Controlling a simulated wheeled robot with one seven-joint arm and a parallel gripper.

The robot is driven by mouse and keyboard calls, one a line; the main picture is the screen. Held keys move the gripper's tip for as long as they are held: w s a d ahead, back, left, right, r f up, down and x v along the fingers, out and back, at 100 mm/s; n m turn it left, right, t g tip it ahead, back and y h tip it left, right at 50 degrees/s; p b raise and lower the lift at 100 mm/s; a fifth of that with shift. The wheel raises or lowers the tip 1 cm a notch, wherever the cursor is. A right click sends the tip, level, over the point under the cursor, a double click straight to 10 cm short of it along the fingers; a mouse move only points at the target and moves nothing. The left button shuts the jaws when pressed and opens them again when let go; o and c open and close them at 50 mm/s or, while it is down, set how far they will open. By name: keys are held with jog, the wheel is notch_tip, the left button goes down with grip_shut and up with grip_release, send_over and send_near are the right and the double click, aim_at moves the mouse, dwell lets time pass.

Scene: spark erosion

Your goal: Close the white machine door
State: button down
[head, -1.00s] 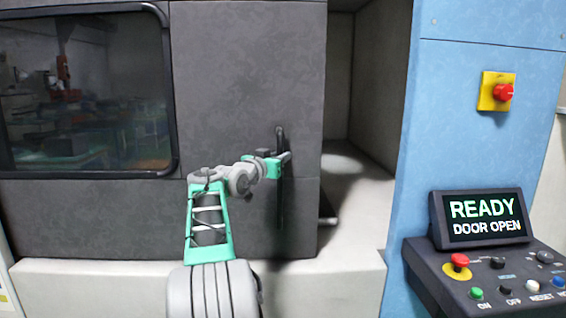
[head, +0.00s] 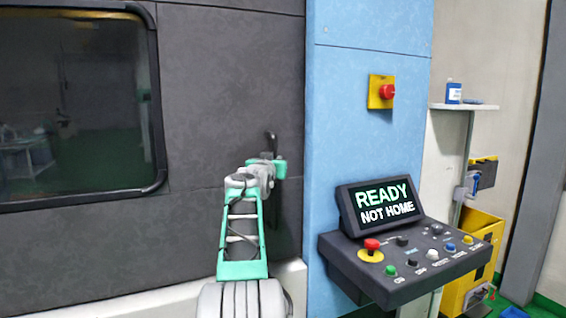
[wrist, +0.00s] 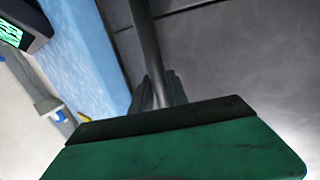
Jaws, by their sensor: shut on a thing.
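The machine door (head: 215,100) shows dark grey, not white, with a dark window (head: 75,105) at the left. Its right edge now meets the blue panel (head: 340,140), and no gap shows between them in the head view. A dark upright bar handle (head: 271,142) is near the door's right edge. My gripper (head: 276,167) is shut on this handle. In the wrist view the handle (wrist: 147,45) rises from behind the green gripper (wrist: 165,122), which hides its lower part.
A red knob on a yellow plate (head: 381,92) is above. A shelf (head: 463,106) and yellow cabinet (head: 480,245) are farther right.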

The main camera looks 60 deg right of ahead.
jog(key=shift+s+r+t, duration=0.1)
jog(key=shift+r+t, duration=0.2)
jog(key=shift+r, duration=0.15)
jog(key=shift+d+r, duration=0.1)
jog(key=c, duration=1.5)
grip_release()
jog(key=shift+s+d, duration=0.1)
jog(key=shift+d, duration=0.15)
jog(key=shift+o, duration=1)
jog(key=shift+f, duration=0.25)
jog(key=shift+a, duration=0.1)
jog(key=b+v, duration=0.3)
jog(key=v, duration=0.4)
jog(key=shift+a, duration=0.35)
